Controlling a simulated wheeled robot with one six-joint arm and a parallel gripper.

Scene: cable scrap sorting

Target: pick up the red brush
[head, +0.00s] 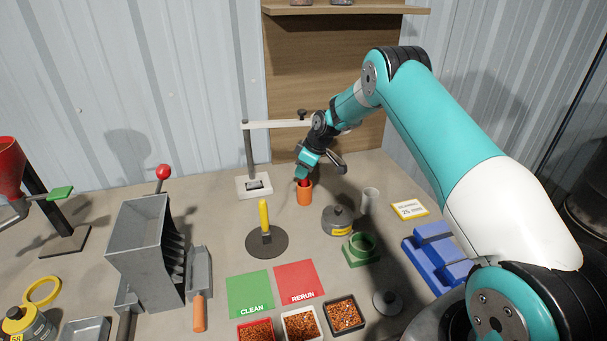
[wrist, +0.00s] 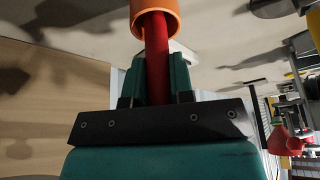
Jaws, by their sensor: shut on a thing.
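My gripper (head: 304,173) is above the orange cup (head: 304,197) in the head view. Its teal fingers (wrist: 159,85) are shut on the red brush (wrist: 156,50) in the wrist view, one on each side of its shaft. The brush's far end is inside the orange cup (wrist: 172,18), so that end is hidden. Only a little red of the brush (head: 304,183) shows in the head view, between the gripper and the cup.
A grey weight (head: 338,221) and a pale cylinder (head: 370,199) stand right of the cup. A stand with a horizontal arm (head: 249,155) is behind left. A yellow-handled disc (head: 267,241) lies in front. Green (head: 250,292) and red (head: 298,280) mats are nearer.

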